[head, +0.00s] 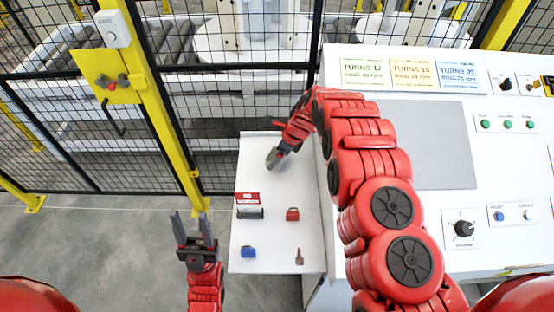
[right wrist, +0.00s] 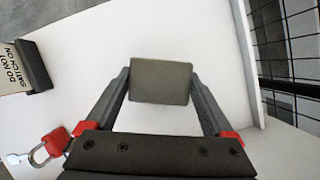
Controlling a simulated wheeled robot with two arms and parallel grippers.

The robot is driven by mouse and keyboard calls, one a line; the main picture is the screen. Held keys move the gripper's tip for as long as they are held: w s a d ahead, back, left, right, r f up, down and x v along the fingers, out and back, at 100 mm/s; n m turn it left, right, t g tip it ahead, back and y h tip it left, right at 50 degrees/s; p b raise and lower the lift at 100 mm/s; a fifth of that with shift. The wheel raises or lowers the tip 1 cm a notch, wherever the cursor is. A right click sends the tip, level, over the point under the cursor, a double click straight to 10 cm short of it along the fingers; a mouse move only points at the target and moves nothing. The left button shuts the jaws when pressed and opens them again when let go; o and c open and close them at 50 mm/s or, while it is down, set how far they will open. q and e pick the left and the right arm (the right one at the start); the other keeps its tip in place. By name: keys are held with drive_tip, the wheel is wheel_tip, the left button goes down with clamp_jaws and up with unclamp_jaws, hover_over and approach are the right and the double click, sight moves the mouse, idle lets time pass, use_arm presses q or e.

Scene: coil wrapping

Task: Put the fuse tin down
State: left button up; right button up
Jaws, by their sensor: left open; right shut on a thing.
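The fuse tin (right wrist: 160,82) is a grey-olive box, held between the two fingers of my right gripper (right wrist: 160,95) in the right wrist view. In the head view, my right gripper (head: 276,156) is over the far part of the white side table (head: 268,177), and the tin shows there as a small grey shape at the fingertips. I cannot tell whether the tin touches the table. My left gripper (head: 193,228) is open and empty, left of the table, with its fingers pointing away from me.
On the table are a red-and-white sign (head: 247,198) in a dark holder (head: 250,213), a red padlock (head: 292,214), a blue object (head: 248,252) and a brownish tag-like piece (head: 299,257). A mesh fence (head: 60,150) stands behind. The control desk (head: 400,220) is right.

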drive_tip(key=shift+s+f+p, duration=0.1)
drive_tip(key=shift+f+p, duration=0.3)
drive_tip(key=shift+f, duration=0.75)
drive_tip(key=o, duration=1.2)
drive_tip(key=shift+o, duration=0.2)
